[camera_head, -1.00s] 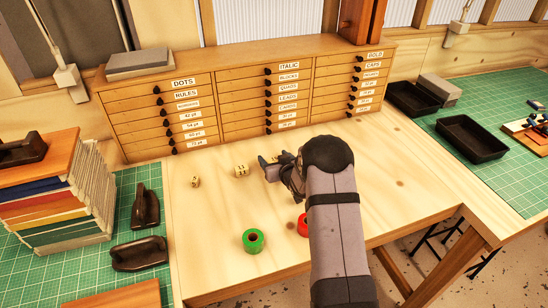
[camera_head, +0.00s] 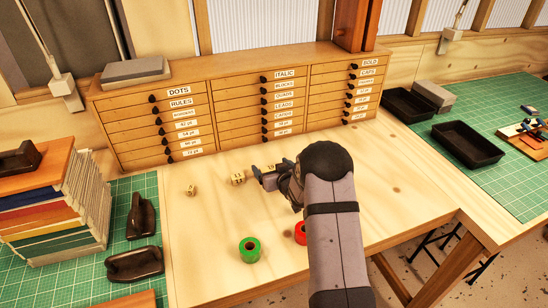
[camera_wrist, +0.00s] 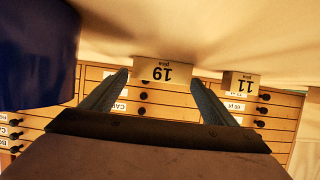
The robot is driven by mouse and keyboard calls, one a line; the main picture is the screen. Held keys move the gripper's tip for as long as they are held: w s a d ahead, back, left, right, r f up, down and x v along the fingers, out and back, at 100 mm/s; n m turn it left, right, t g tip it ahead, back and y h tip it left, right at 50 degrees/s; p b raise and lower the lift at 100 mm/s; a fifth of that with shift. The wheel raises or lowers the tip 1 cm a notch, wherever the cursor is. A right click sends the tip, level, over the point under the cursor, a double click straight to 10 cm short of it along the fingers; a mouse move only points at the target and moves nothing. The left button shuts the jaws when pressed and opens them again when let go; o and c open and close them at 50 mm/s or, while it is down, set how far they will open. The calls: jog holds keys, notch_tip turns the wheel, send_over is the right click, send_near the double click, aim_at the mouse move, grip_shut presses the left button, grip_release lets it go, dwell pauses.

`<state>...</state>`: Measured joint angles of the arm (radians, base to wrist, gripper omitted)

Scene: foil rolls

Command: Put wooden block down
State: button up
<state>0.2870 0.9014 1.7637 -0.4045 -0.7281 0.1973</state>
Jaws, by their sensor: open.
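A small wooden block marked 19 (camera_head: 270,167) stands on the bench top, mostly behind my gripper in the head view. In the wrist view, block 19 (camera_wrist: 163,71) shows upside down between the two fingertips, with a gap to each. My gripper (camera_wrist: 160,80) is open and close to the bench; in the head view it (camera_head: 262,175) sits just in front of the block. A second wooden block, marked 11 (camera_head: 238,178), stands left of it and shows outside the fingers in the wrist view (camera_wrist: 241,83). A third small block (camera_head: 190,190) stands farther left.
A green roll (camera_head: 250,249) and a red roll (camera_head: 301,233), partly hidden by my arm, stand nearer the front. A blue rounded thing (camera_wrist: 35,50) is close in the wrist view. The drawer cabinet (camera_head: 240,110) stands behind the blocks.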

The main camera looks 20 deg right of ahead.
jog(key=b+v, duration=0.1)
jog(key=v, duration=0.2)
jog(key=shift+s, duration=0.35)
notch_tip(320, 180, up, 7)
jog(key=b, duration=0.1)
jog(key=shift+b, duration=0.35)
jog(key=shift+s+r, duration=0.1)
jog(key=shift+r, duration=0.05)
jog(key=s+a+r+g+p, duration=0.2)
jog(key=s+a+g+p, duration=0.25)
jog(key=s, duration=0.85)
jog(key=s+a+r+g+p, duration=0.1)
jog(key=s+a+g+p, duration=0.35)
jog(key=s, duration=0.85)
jog(key=s+a+r+g+p, duration=0.25)
jog(key=s+g+p, duration=0.2)
jog(key=s, duration=0.75)
notch_tip(320, 180, down, 44)
jog(key=b, duration=4.4)
jog(key=shift+s+a, duration=0.15)
jog(key=shift+a, duration=0.1)
